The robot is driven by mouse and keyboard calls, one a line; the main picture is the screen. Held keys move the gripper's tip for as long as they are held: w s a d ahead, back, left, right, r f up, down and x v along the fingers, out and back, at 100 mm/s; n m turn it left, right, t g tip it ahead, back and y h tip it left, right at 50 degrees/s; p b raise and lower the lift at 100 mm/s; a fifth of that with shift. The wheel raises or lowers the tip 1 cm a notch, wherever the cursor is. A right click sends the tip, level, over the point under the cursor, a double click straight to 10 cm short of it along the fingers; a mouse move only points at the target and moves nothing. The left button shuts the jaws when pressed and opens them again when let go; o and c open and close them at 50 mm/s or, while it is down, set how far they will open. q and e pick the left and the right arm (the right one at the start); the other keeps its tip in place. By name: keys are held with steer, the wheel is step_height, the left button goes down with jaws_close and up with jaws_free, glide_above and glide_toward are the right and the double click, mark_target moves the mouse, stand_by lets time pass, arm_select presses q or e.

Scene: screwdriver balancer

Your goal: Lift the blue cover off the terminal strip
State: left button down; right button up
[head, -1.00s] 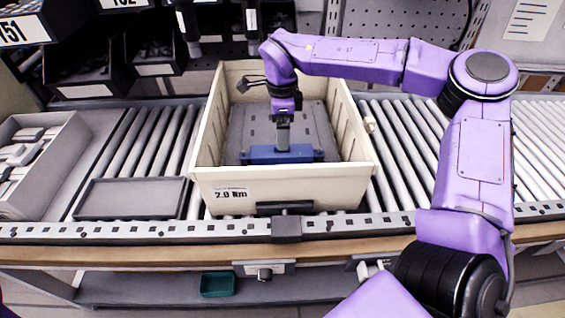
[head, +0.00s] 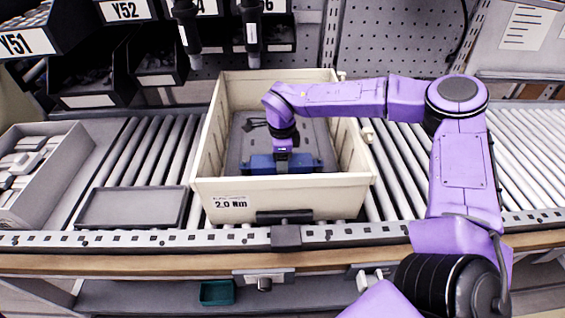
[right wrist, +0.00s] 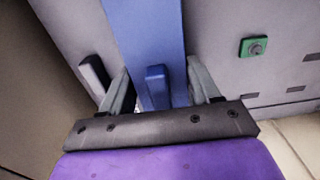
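The blue cover (head: 300,164) lies across the near part of a grey panel inside a cream crate (head: 325,193). In the right wrist view the cover (right wrist: 150,30) runs away under my gripper, with a small raised blue tab (right wrist: 156,86) on it. My right gripper (head: 282,157) points down at the cover's middle. In the wrist view its two fingers (right wrist: 160,88) stand apart, one along each side of the cover, with the tab between them. I cannot tell whether they touch the cover. The terminal strip is not seen beneath the cover. My left gripper is out of view.
The crate's walls surround the panel and my right gripper. A green square with a round centre (right wrist: 253,48) sits on the panel. A dark flat tray (head: 132,207) and a bin of pale parts (head: 50,175) are left of the crate on the rollers. Rollers on the right are clear.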

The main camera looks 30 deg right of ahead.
steer(key=shift+c, duration=0.6)
step_height(320, 180, up, 10)
steer(key=shift+r, duration=0.1)
